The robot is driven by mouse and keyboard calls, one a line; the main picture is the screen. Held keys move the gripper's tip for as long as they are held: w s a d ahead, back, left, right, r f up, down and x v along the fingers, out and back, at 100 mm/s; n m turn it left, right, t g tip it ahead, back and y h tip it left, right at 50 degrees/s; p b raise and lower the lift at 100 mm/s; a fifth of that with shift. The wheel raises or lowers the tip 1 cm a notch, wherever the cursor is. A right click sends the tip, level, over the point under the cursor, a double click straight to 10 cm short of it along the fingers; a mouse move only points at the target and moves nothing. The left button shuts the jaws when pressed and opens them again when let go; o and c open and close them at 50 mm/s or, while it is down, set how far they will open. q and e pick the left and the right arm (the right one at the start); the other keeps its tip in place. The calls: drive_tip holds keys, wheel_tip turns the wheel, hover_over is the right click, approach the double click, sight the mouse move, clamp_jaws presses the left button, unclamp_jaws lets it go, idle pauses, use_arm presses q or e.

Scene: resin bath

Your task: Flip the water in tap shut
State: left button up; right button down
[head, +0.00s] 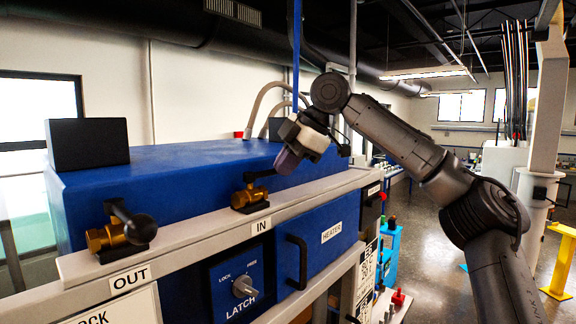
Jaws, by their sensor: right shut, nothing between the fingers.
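The water in tap (248,198) has a brass body and a dark lever, and sits on the pale ledge above the IN label (261,225). Its lever lies near the top of the body and extends to the right, towards my gripper. My right gripper (284,164) is shut and empty, pointing down and left, just above and to the right of the tap. Whether its fingertips touch the lever cannot be told. My left gripper is not in view.
A second brass tap (115,235) with a ball-ended lever stands at the left above the OUT label (130,279). Below the ledge are a LATCH knob (243,287) and a HEATER drawer (318,245) with a black handle. A black box (88,145) stands on the blue bath (175,178).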

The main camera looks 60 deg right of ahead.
drive_tip(key=shift+w+d, duration=0.15)
drive_tip(key=shift+d, duration=0.05)
idle(0.5)
drive_tip(key=s+a+f+v, duration=0.1)
drive_tip(key=s+v, duration=0.1)
drive_tip(key=v, duration=1)
drive_tip(key=shift+s+d, duration=0.25)
drive_tip(key=shift+d, duration=0.1)
drive_tip(key=shift+r, duration=0.1)
